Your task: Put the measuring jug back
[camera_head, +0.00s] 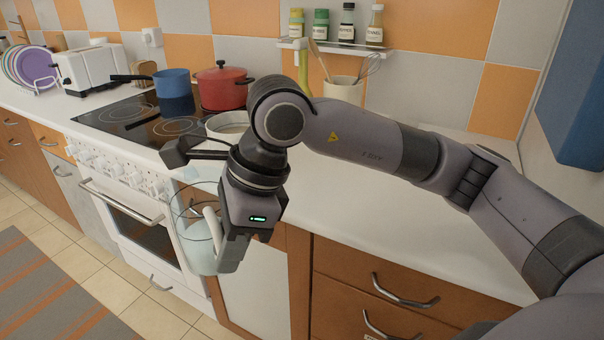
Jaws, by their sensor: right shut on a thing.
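The measuring jug (198,252) is clear with a pale handle and a pale lower part. It hangs roughly upright in front of the counter's front edge, before the oven. My right gripper (229,252) points down and is shut on the jug, at its handle side. The fingers partly hide the handle. My left gripper is out of view.
The white counter (350,215) is clear to the right of the hob (140,118). A red pot (222,88) and a blue pan (172,84) stand on the hob. A utensil crock (343,91) stands below a spice shelf (335,47). A pale round container (222,122) is partly hidden by my arm.

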